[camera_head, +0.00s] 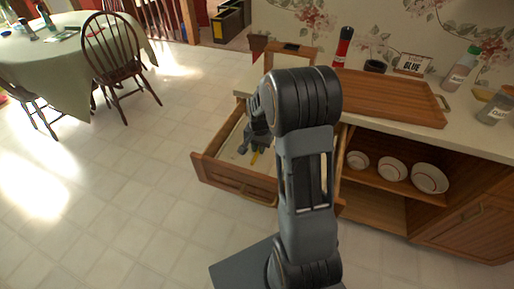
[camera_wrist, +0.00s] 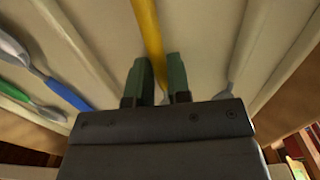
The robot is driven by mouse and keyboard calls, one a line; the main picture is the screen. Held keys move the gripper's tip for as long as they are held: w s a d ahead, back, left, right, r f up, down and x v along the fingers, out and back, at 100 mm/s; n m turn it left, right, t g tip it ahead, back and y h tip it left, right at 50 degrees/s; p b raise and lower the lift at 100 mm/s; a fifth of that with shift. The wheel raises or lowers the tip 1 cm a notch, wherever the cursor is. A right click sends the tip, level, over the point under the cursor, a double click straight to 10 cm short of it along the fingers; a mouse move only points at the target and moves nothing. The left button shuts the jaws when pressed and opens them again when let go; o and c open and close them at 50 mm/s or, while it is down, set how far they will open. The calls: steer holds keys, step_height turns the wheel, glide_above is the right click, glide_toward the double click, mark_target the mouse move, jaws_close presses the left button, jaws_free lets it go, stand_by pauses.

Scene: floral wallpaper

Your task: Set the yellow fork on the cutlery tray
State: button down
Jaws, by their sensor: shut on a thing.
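The yellow fork (camera_wrist: 148,30) shows as a yellow handle between my fingertips in the wrist view. Its far end runs out of the top of that view, and its prongs cannot be made out. My gripper (camera_wrist: 159,78) is shut on it. In the head view my gripper (camera_head: 254,147) is down over the open drawer (camera_head: 233,178), with a bit of yellow below it. A pale divided cutlery tray (camera_wrist: 262,62) lies under my gripper. I cannot tell whether the fork touches its floor.
Utensils with blue (camera_wrist: 66,95) and green (camera_wrist: 14,92) handles lie left in the wrist view. A metal utensil (camera_wrist: 232,72) lies right. The counter holds a wooden tray (camera_head: 385,97) and bottles. Bowls (camera_head: 392,169) stand on the open shelf.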

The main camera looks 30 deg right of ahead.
steer(key=c, duration=1.1)
jaws_free()
step_height(320, 180, up, 12)
steer(key=f+p, duration=0.1)
steer(key=p, duration=0.1)
steer(key=s+a+r+n+t, duration=0.1)
steer(key=s+a+n, duration=0.2)
steer(key=s, duration=0.2)
steer(key=s+a+r+n+t, duration=0.1)
steer(key=s+a+n, duration=0.2)
steer(key=s+a, duration=0.1)
steer(key=s+a+r+n+t, duration=0.1)
steer(key=s+a+r+n, duration=0.1)
steer(key=s, duration=0.5)
steer(key=shift+a+n, duration=0.7)
steer(key=shift+r, duration=0.1)
